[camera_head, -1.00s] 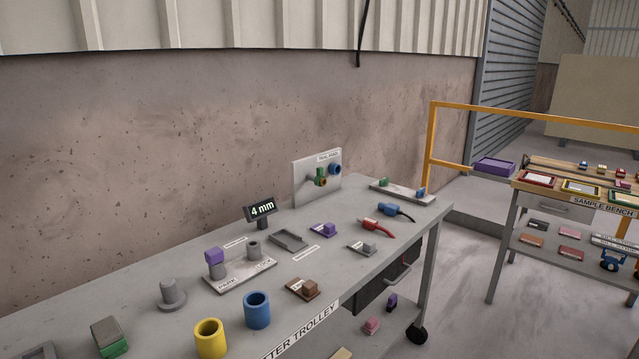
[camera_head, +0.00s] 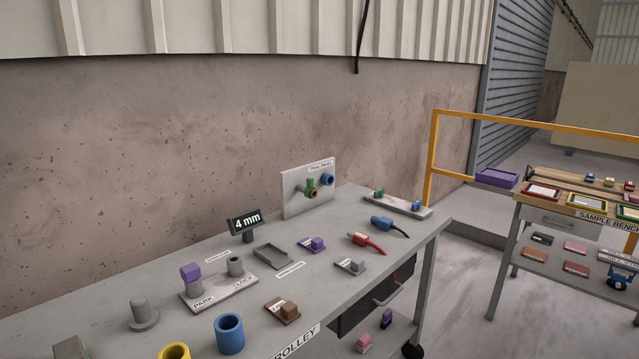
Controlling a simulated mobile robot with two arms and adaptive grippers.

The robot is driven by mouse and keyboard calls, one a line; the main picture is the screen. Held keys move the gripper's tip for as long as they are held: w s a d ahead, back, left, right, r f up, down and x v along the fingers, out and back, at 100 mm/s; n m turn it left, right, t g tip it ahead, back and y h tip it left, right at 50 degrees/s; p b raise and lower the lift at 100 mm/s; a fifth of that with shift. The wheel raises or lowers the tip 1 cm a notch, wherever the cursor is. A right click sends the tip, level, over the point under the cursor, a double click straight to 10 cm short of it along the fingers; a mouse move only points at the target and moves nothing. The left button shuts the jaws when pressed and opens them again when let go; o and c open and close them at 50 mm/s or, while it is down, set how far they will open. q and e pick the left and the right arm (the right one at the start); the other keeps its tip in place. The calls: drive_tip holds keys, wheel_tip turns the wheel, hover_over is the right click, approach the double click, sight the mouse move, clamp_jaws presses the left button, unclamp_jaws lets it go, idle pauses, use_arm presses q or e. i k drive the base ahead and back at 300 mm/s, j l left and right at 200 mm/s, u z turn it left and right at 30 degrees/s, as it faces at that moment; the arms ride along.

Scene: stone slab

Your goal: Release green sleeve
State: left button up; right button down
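A small green sleeve-like part (camera_head: 310,183) sits on the front of the upright grey panel (camera_head: 294,196) at the back of the trolley. A yellowish ring (camera_head: 312,194) is just below it, and a blue ring (camera_head: 327,180) is to its right on the same panel. The parts are too small to tell how the green one is held. Another small green piece (camera_head: 379,193) stands on the flat plate (camera_head: 405,207) to the right. Neither of my grippers is in view.
The trolley top (camera_head: 335,235) carries a display reading 4 mm (camera_head: 245,221), a purple-topped peg (camera_head: 191,272), a blue cup (camera_head: 229,334), a yellow cup (camera_head: 174,352), and red (camera_head: 362,240) and blue (camera_head: 383,223) plugs. A yellow rail (camera_head: 434,155) and sample bench (camera_head: 520,200) stand right.

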sight(310, 181)
drive_tip(key=i+l, duration=1.05)
drive_tip(key=l, duration=0.15)
drive_tip(key=u, duration=1.35)
